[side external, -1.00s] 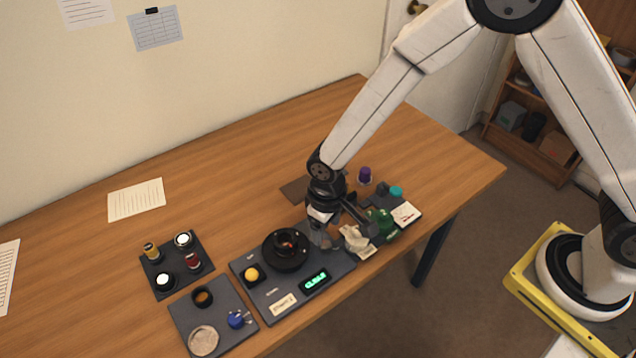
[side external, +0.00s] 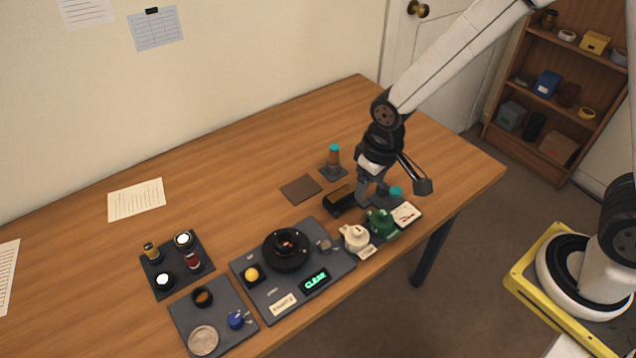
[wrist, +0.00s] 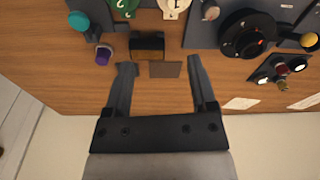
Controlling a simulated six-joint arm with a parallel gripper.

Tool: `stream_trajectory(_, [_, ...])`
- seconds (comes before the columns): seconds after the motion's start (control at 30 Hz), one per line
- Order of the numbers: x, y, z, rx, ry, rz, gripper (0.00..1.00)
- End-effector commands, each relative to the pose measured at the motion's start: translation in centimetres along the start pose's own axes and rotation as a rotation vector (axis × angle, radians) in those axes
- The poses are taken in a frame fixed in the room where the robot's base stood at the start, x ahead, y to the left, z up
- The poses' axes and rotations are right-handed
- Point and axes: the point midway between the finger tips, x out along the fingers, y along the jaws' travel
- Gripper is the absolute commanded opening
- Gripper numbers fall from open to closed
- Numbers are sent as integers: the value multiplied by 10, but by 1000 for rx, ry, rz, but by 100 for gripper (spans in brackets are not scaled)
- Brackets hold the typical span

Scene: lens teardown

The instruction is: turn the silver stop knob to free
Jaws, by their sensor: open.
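The silver stop knob is most likely the small grey knob (side external: 324,245) at the right end of the dark panel (side external: 262,300), beside the black lens ring (side external: 286,249). In the wrist view the grey knob (wrist: 210,10) shows at the top, right of centre. Its setting is too small to read. The panel's green display (side external: 315,280) appears to read CLEAR. My gripper (wrist: 160,63) is open and empty, its fingers wide apart. In the side view it hangs right of the panel, away from the knob, and its tips are partly hidden.
A black box (side external: 338,202), a cream knob (side external: 356,238) and a green knob (side external: 380,222) stand near my gripper. A teal-capped orange cylinder (side external: 334,157) stands behind a brown mat (side external: 301,189). A purple-topped piece (wrist: 103,55) shows in the wrist view. The table's back left is mostly free.

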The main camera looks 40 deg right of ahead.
Motion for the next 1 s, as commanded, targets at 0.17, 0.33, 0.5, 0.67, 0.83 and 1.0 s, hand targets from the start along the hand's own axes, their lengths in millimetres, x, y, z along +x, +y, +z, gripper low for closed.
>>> stream_trajectory(0.17, [-13,17,10,29,22,3,73])
stream_trajectory(0.33, [-23,31,21,55,43,7,73])
stream_trajectory(0.5, [-33,44,33,79,63,12,73])
stream_trajectory(0.67, [-41,55,44,103,82,17,73])
stream_trajectory(0.83, [-49,66,58,127,102,25,73])
stream_trajectory(1.0, [-55,74,70,149,119,31,73])
